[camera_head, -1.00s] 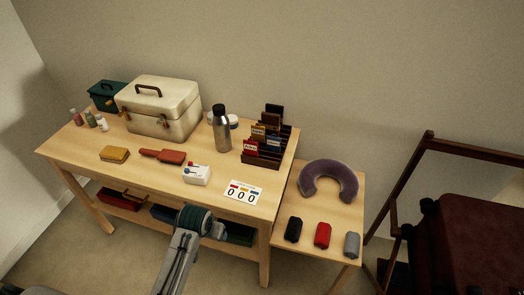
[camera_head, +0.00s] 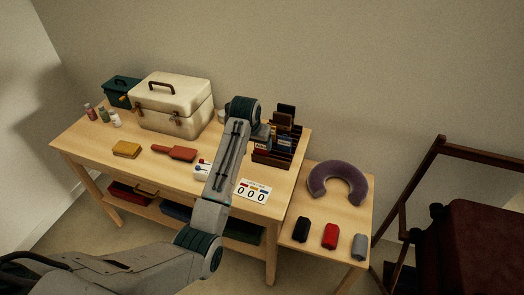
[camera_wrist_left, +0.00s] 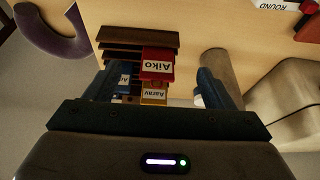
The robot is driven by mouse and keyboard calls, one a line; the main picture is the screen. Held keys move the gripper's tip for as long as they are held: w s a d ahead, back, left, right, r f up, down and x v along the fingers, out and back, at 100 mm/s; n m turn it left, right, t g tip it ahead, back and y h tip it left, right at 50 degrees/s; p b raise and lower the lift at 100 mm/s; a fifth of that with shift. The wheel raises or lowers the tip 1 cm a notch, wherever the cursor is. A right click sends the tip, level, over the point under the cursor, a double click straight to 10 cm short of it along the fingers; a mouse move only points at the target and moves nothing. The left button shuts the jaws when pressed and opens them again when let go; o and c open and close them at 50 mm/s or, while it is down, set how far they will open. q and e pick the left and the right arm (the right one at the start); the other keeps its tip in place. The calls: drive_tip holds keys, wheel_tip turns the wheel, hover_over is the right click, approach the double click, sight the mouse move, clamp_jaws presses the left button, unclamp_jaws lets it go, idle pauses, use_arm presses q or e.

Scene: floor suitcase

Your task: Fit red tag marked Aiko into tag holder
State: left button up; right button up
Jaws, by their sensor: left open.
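The red tag marked Aiko (camera_wrist_left: 157,64) stands in the dark wooden tag rack (camera_head: 272,158). It shows upside down in the left wrist view and is hidden behind my arm in the head view. A yellow tag marked Aarav (camera_wrist_left: 153,96) is beside it, and a blue tag (camera_wrist_left: 123,82) shows partly. My left gripper (camera_wrist_left: 161,88) is open, with its fingers apart on either side of the rack's tags in the wrist view; I cannot tell any contact. In the head view it is mostly hidden at the rack. I cannot make out a tag holder. My right gripper is not in view.
A cream case (camera_head: 171,103), a red brush (camera_head: 174,152), a yellow block (camera_head: 126,149) and a number card (camera_head: 253,190) are on the table. A purple neck pillow (camera_head: 338,181) lies on the side table. A dark red suitcase (camera_head: 485,245) is at right.

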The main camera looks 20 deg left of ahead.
use_arm(q)
wheel_tip(320, 180, up, 4)
drive_tip(key=w, duration=0.3)
drive_tip(key=p, duration=0.2)
hover_over(262, 151)
wheel_tip(262, 151, down, 9)
drive_tip(key=shift+w+a+f, duration=0.15)
drive_tip(key=shift+w+f, duration=0.05)
drive_tip(key=shift+f, duration=0.2)
drive_tip(key=c, duration=1)
